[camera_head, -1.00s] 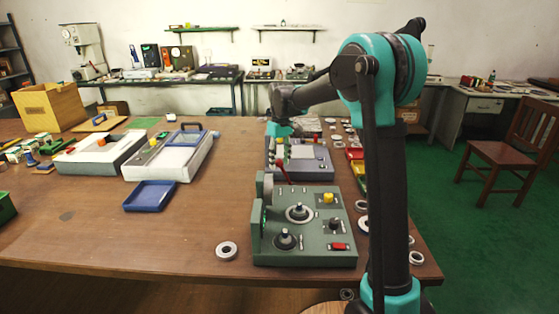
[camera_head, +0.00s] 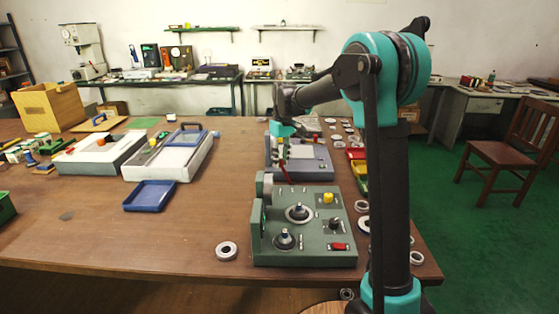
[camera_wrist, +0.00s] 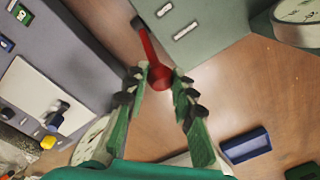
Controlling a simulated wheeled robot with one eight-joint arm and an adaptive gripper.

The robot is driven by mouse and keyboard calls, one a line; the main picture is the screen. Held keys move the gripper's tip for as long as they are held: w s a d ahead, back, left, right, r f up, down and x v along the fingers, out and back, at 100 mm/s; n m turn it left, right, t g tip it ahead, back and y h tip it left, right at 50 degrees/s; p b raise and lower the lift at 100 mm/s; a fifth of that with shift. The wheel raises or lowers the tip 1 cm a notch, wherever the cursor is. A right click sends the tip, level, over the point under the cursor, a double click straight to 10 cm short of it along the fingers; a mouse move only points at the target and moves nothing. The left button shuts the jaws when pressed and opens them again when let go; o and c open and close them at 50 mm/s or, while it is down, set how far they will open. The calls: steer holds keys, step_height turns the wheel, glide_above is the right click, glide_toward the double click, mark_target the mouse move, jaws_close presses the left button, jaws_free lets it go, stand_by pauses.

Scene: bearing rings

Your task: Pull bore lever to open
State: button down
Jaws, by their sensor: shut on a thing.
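The red lever (camera_wrist: 150,50) has a round knob (camera_wrist: 160,77). In the wrist view my gripper (camera_wrist: 159,80) is shut on the knob, with one green and black finger on each side. The lever's dark pivot (camera_wrist: 139,22) sits beside the edge of a grey-green panel (camera_wrist: 205,30). In the head view the lever (camera_head: 286,175) stands tilted at the back of the grey-green console (camera_head: 315,216). There my gripper (camera_head: 281,152) is small, and its fingers partly hide the lever's top.
A grey device (camera_head: 312,165) stands just behind the console. A blue tray (camera_head: 150,196) and white-topped devices (camera_head: 165,160) are to the left. A metal ring (camera_head: 227,251) lies at the console's front left. The table (camera_head: 130,240) is bare at the front left.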

steer(key=shift+d+r+y, duration=0.15)
steer(key=shift+d+y, duration=0.35)
steer(key=shift+d, duration=0.25)
steer(key=d+f+y, duration=0.1)
steer(key=d+y, duration=0.3)
steer(key=d, duration=0.6)
steer(key=shift+f, duration=0.2)
steer(key=c, duration=1.4)
jaws_free()
steer(key=shift+d, duration=0.15)
steer(key=shift+o, duration=0.9)
steer(key=shift+r, duration=0.1)
